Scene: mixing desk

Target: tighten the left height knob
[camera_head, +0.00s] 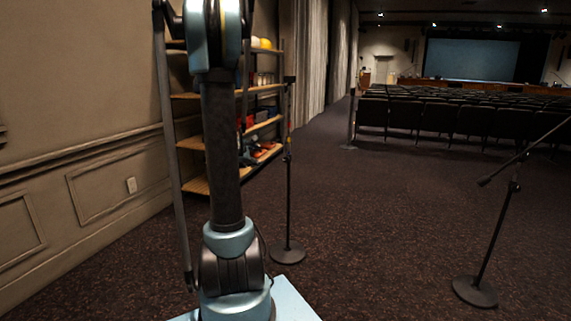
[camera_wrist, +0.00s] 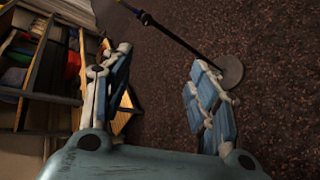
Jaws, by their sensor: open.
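The left microphone stand (camera_head: 289,205) is upright on a round dark base in the head view. A small dark fitting (camera_head: 287,157) sits partway up its pole; I cannot tell whether this is the height knob. In the wrist view the stand's pole (camera_wrist: 185,44) runs slantwise from the top to its round base (camera_wrist: 229,71). The head view does not show the gripper.
A wooden shelf unit (camera_head: 262,124) with assorted items stands against the left wall. A stand with a slanted boom (camera_head: 495,235) is at the right, and another stand (camera_head: 351,118) is farther back. Rows of seats (camera_head: 440,112) fill the back. Carpet between the stands is clear.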

